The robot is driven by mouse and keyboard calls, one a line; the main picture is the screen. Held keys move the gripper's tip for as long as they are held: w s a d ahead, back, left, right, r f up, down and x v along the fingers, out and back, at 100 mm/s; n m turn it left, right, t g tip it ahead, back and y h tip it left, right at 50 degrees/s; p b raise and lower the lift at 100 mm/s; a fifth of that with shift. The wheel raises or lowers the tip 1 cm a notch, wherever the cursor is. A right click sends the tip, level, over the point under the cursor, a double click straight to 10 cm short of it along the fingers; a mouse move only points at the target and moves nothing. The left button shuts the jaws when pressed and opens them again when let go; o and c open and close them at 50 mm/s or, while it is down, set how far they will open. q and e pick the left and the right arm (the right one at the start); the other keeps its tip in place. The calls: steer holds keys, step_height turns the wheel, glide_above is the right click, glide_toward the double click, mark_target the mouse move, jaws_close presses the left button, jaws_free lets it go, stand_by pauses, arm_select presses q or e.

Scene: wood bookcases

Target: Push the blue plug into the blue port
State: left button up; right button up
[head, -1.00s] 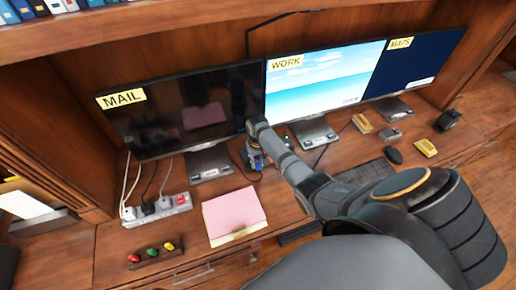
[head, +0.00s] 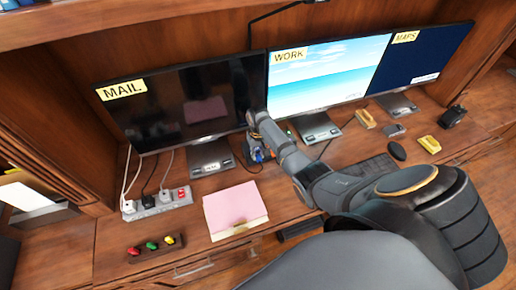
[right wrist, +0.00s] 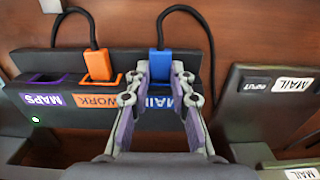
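In the right wrist view, the blue plug (right wrist: 160,63) stands on a black cable at the blue port, which has a blue MAIL label (right wrist: 158,102). My right gripper (right wrist: 161,72) has a fingertip against each side of the plug and is shut on it. The fingers hide the plug's lower end and the port opening, so I cannot tell how deep it sits. In the head view, my right gripper (head: 254,150) is at the small dark switch box between the MAIL and WORK monitors, largely hidden by its arm. My left gripper is not in view.
An orange plug (right wrist: 97,66) sits in the WORK port beside it; the purple MAPS port (right wrist: 48,80) is empty. A pink paper (head: 233,208), a power strip (head: 157,204) and the MAIL monitor (head: 190,105) are nearby. The wood panel rises close behind the box.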

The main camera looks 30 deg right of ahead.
mark_target(258, 157)
steer(key=o, duration=0.5)
steer(key=shift+w+r, duration=0.15)
steer(key=shift+c, duration=0.2)
steer(key=shift+w+r, duration=0.1)
steer(key=shift+r, duration=0.3)
step_height(258, 157, up, 11)
steer(key=shift+s, duration=0.2)
steer(key=shift+s+f, duration=0.1)
